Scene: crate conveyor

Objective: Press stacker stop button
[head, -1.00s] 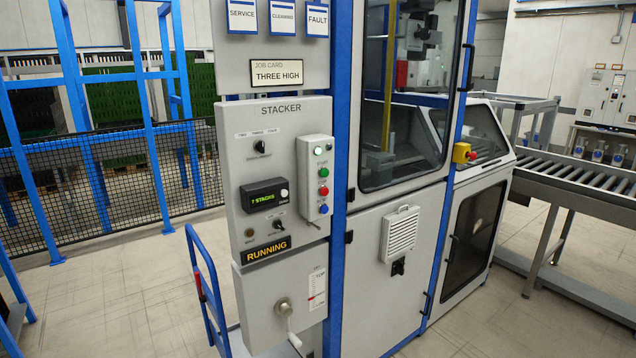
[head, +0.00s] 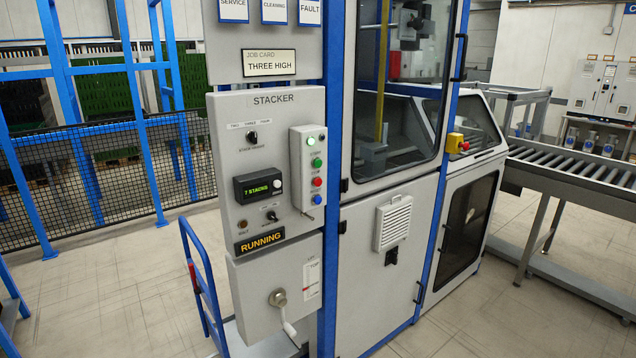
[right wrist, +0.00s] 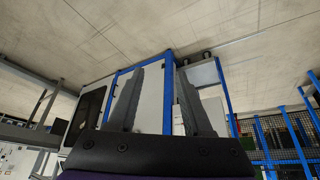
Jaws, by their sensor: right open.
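The stacker control panel (head: 225,150) faces me in the head view, grey, with a "STACKER" heading. On its right edge is a light grey button box (head: 300,190) with a lit pale green lamp at the top. Below the lamp are a green button (head: 317,163), a red button (head: 317,182), which looks like the stop, and a blue button (head: 317,200). Their labels are too small to read surely. My right gripper (right wrist: 161,72) is open and empty in the right wrist view, its fingers apart. Neither gripper shows in the head view.
The panel carries a "7 STACKS" display (head: 258,187), a "RUNNING" sign (head: 260,241) and a crank (head: 287,325). A blue hand rail (head: 205,270) stands left of it. A red emergency button on yellow (head: 456,144) and a roller conveyor (head: 570,170) are to the right.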

